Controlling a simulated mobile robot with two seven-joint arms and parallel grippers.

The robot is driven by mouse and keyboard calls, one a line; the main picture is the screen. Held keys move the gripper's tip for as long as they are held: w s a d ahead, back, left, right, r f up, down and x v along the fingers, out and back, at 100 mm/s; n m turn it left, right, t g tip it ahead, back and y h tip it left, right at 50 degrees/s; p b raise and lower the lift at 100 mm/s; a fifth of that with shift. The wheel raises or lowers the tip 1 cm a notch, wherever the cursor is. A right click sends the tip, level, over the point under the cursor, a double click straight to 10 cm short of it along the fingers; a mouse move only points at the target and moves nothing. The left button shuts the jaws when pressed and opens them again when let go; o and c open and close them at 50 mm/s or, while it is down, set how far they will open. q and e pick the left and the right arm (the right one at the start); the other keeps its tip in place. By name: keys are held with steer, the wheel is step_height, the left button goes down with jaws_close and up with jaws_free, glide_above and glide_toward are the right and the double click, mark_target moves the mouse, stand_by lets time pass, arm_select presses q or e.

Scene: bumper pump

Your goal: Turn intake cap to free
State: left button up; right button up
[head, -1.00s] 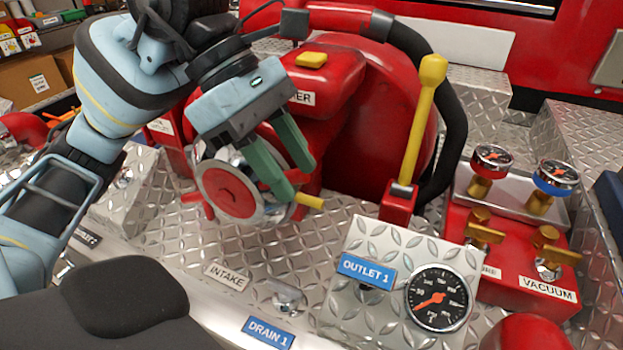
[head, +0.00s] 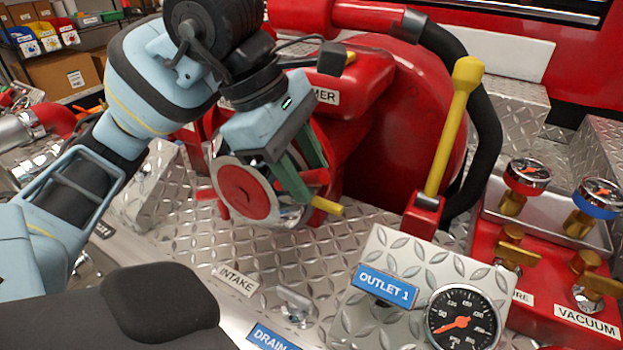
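The intake cap (head: 243,190) is a red disc in a silvery ring, with red lugs and one yellow-tipped lug (head: 327,205) at its lower right. It sits above the INTAKE label (head: 235,279). My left gripper (head: 309,183) reaches in from the upper left, its green fingers pointing down at the cap's right side. The fingers are apart, with a red lug (head: 317,177) showing at their tips. I cannot tell whether they touch it. The gripper hides the cap's upper right. My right gripper is not in view.
A yellow-handled lever (head: 453,125) stands right of the cap. The OUTLET 1 panel (head: 385,286) with a gauge (head: 462,318) is in front. Gauges and brass valves (head: 515,245) are at the right. A black hose (head: 487,130) curves behind the lever.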

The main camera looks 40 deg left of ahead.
arm_select(q)
steer(key=shift+x, duration=0.85)
steer(key=shift+c, duration=0.3)
jaws_close()
